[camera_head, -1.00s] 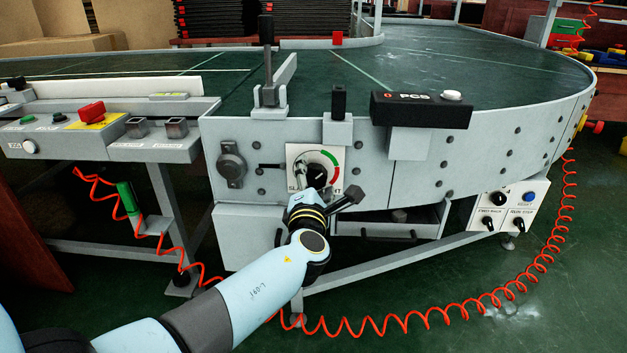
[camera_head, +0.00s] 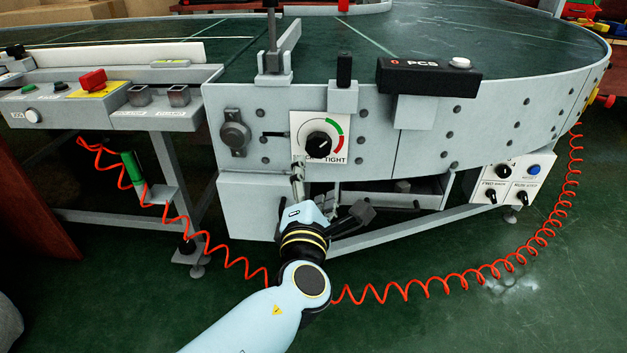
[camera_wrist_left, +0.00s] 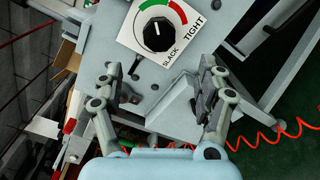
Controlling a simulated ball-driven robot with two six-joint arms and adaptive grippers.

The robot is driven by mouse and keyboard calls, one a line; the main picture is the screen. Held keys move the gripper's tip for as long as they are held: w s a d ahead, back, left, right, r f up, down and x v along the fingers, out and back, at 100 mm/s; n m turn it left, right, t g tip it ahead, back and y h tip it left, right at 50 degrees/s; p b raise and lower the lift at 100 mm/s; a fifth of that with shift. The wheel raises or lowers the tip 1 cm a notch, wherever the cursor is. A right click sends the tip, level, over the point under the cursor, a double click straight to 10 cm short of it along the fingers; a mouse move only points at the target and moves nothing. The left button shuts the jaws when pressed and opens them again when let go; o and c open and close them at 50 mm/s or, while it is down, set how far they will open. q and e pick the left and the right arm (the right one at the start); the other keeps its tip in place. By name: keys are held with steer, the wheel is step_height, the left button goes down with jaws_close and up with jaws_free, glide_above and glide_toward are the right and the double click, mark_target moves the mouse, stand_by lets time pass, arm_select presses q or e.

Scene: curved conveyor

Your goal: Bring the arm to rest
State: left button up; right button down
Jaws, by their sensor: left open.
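My left arm comes in from the bottom of the head view, and its gripper (camera_head: 325,195) is below the black tension knob (camera_head: 319,145) on the conveyor's side. The knob sits on a white plate with a green and red arc and the word TIGHT. In the left wrist view the two fingers (camera_wrist_left: 162,95) are spread apart with nothing between them. There the knob (camera_wrist_left: 158,34) is beyond the fingertips, apart from them, on the plate marked SLACK and TIGHT. My right gripper is not in view.
The curved conveyor (camera_head: 440,40) fills the back. A control panel with a red button (camera_head: 93,80) stands left. A black PCS box (camera_head: 428,77) is on the conveyor's edge. A switch panel (camera_head: 511,181) hangs right. A coiled red hose (camera_head: 450,289) crosses the open green floor.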

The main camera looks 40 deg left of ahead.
arm_select(q)
steer(key=s+a+f+n+g+h+p, duration=0.25)
steer(key=s+f+n+g, duration=0.3)
steer(key=s+f, duration=0.6)
steer(key=s+a+f+n+g+h+p, duration=0.15)
steer(key=s+f+n+g+p, duration=0.25)
steer(key=s+f+n, duration=0.55)
steer(key=s+d+f+n+g+h, duration=0.1)
steer(key=s+f+n, duration=0.3)
steer(key=s+n, duration=0.4)
steer(key=s+f+n+g+h+p, duration=0.1)
steer(key=s+f+n, duration=0.3)
steer(key=s+n, duration=0.5)
steer(key=s+d+f+n+g+h+p, duration=0.1)
steer(key=s+f+n+g+h, duration=0.1)
steer(key=s+n, duration=0.7)
steer(key=shift+s+d+f+g, duration=0.35)
steer(key=shift+f+g, duration=0.4)
steer(key=shift+f, duration=0.2)
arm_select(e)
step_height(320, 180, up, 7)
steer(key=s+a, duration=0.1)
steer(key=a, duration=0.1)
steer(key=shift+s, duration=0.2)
